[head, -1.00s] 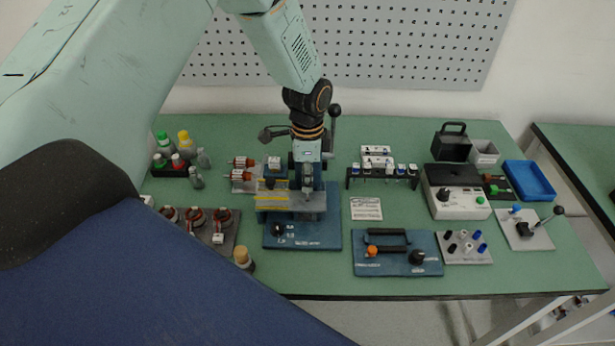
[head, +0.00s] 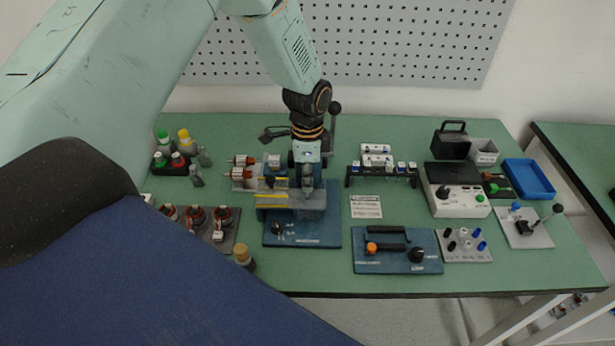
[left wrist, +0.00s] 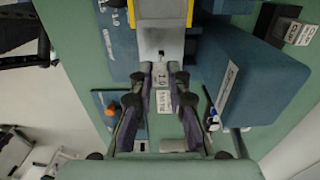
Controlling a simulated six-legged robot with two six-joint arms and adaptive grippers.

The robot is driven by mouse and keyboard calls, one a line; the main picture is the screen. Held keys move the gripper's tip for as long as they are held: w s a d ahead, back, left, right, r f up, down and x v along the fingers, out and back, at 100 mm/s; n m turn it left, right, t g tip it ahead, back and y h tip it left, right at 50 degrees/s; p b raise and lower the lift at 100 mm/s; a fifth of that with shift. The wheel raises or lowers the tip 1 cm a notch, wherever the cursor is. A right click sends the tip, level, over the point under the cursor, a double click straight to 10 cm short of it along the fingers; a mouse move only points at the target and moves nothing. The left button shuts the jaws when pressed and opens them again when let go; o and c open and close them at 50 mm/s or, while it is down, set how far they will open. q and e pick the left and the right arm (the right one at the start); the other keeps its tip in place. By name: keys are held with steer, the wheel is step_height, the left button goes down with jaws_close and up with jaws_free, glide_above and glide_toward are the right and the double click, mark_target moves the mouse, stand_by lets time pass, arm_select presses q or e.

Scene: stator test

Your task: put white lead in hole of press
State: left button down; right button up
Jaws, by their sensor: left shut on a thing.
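The press (head: 268,201) stands on a blue base plate (head: 300,232) left of the table's middle, with yellow edging on its grey body. My left gripper (head: 307,190) points down at the right part of the press. In the left wrist view the fingers (left wrist: 163,76) are closed on a small pale piece (left wrist: 161,80), seemingly the white lead. A grey block of the press (left wrist: 161,38) with a small dark spot lies just beyond the fingertips. I cannot tell whether the held piece touches the press or is in its hole. My right gripper is not in view.
A blue panel with black handle (head: 396,262) lies right of the press, with a white card (head: 366,207) behind it. A rack of small blocks (head: 381,172) stands behind the card. Red-and-dark stators (head: 195,217) and bottles (head: 184,142) stand to the left. Green table shows between them.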

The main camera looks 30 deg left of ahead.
mark_target(307, 198)
arm_select(q)
steer(key=shift+a+f+b, duration=0.1)
steer(key=shift+f+b, duration=0.55)
steer(key=shift+f, duration=0.5)
steer(key=shift+w, duration=0.1)
steer(key=shift+f, duration=0.25)
steer(key=shift+f+b, duration=0.6)
steer(key=shift+f, duration=0.1)
steer(key=c, duration=1.2)
jaws_free()
steer(key=shift+r, duration=0.1)
